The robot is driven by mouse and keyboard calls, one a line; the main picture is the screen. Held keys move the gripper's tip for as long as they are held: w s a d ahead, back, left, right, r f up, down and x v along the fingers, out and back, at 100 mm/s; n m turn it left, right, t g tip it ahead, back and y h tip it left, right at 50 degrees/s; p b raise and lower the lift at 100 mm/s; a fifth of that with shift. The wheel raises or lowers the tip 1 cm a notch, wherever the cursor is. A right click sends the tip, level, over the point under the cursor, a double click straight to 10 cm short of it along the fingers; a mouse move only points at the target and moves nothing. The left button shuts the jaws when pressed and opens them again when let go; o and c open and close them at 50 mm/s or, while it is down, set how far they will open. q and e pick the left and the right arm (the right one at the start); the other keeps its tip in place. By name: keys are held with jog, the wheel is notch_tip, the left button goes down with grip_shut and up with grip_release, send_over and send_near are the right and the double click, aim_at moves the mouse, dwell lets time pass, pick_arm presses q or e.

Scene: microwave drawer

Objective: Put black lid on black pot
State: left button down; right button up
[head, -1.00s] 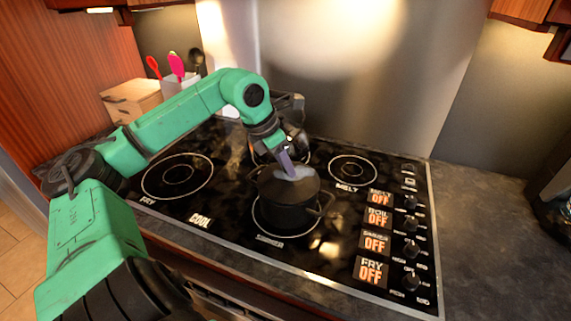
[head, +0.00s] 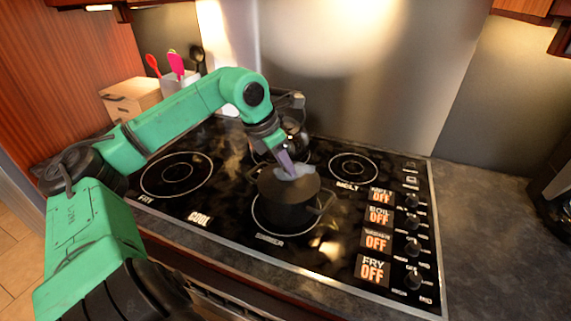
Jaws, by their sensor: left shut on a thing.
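The black pot (head: 287,213) stands upright on the front middle burner of the stove, with a side handle showing at its right. The black lid (head: 296,187) lies over the pot's mouth and looks roughly level. Whether its rim is fully seated all round is too dark to tell. My left gripper (head: 291,168) comes down from above and is shut on the lid at its top middle. The fingertips hide the lid's knob. My right gripper is not in view.
The black stove top (head: 330,235) has bare burners at left and back right. A dark kettle-like vessel (head: 296,138) stands behind the pot, close to my left wrist. Control knobs (head: 413,247) line the right side. A wooden box (head: 131,98) and utensils stand at back left.

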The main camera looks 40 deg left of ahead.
pick_arm(q)
grip_release()
dwell(0.5)
jog(key=shift+r, duration=0.1)
notch_tip(320, 180, up, 7)
jog(key=p, duration=0.6)
jog(key=shift+p, duration=0.4)
